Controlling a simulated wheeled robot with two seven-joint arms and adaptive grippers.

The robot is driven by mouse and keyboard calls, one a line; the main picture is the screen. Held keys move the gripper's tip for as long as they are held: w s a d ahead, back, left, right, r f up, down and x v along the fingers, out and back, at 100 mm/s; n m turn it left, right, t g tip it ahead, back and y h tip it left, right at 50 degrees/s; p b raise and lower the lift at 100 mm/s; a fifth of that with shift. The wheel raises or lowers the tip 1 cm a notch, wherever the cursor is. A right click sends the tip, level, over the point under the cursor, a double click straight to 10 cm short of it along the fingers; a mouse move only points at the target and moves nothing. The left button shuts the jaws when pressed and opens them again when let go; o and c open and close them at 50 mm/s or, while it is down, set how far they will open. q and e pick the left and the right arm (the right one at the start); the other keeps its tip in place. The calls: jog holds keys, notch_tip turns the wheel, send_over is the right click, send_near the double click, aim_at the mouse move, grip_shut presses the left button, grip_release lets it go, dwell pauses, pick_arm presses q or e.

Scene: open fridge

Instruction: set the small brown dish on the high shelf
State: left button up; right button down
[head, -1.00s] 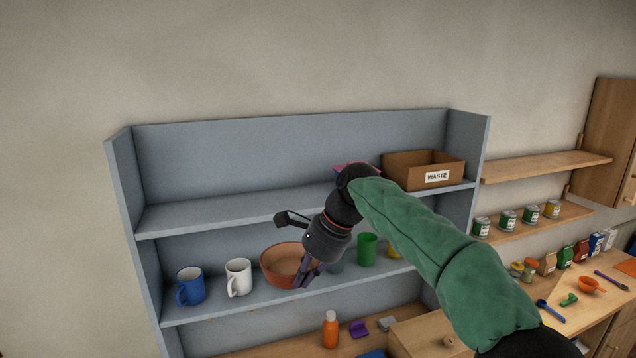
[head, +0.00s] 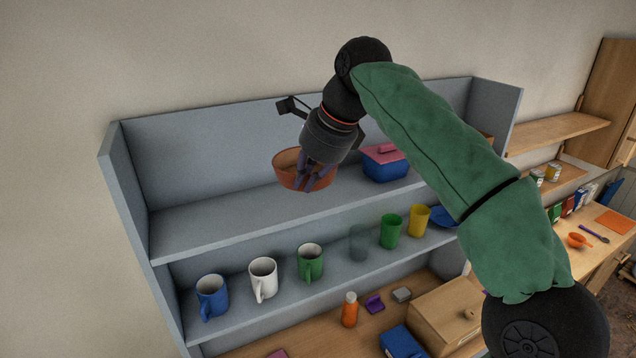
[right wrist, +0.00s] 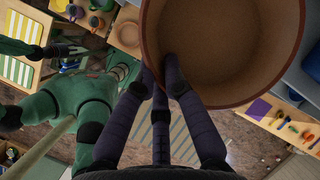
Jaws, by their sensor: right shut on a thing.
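The small brown dish (head: 287,172), a round terracotta bowl, is held at the height of the upper shelf (head: 225,222) in the head view. My right gripper (head: 316,180) is shut on its near right rim, fingers pointing down. The dish appears in front of or over the upper shelf board; I cannot tell whether it touches it. In the right wrist view the dish (right wrist: 225,45) fills the upper right, with the fingers (right wrist: 160,75) at its rim.
A blue box with a pink lid (head: 386,163) stands on the upper shelf, right of the dish. The upper shelf's left part is clear. Below stand a blue mug (head: 212,297), white mug (head: 263,279), green mug (head: 310,263) and coloured cups. The shelf's side wall (head: 125,185) bounds the left.

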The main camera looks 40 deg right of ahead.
jog(key=w+d+f, duration=0.1)
jog(key=w, duration=0.1)
jog(key=w+d+f+p, duration=0.1)
jog(key=w, duration=0.1)
jog(key=w+d+f+p, duration=0.1)
jog(key=w, duration=0.1)
jog(key=shift+w+d+f, duration=0.15)
jog(key=shift+w+d, duration=0.1)
jog(key=shift+w, duration=0.15)
jog(key=w+f, duration=0.1)
jog(key=w+d+f, duration=0.1)
jog(key=f, duration=0.1)
jog(key=w+d+f+p, duration=0.1)
jog(key=f, duration=0.1)
jog(key=shift+w, duration=0.35)
jog(key=f, duration=0.3)
jog(key=w+f+p, duration=0.1)
jog(key=shift+d+f, duration=0.15)
jog(key=shift+d, duration=0.2)
jog(key=shift+a, duration=0.1)
jog(key=shift+w+f, duration=0.1)
jog(key=shift+f, duration=0.05)
jog(key=c, duration=1.5)
grip_release()
jog(key=shift+o, duration=0.8)
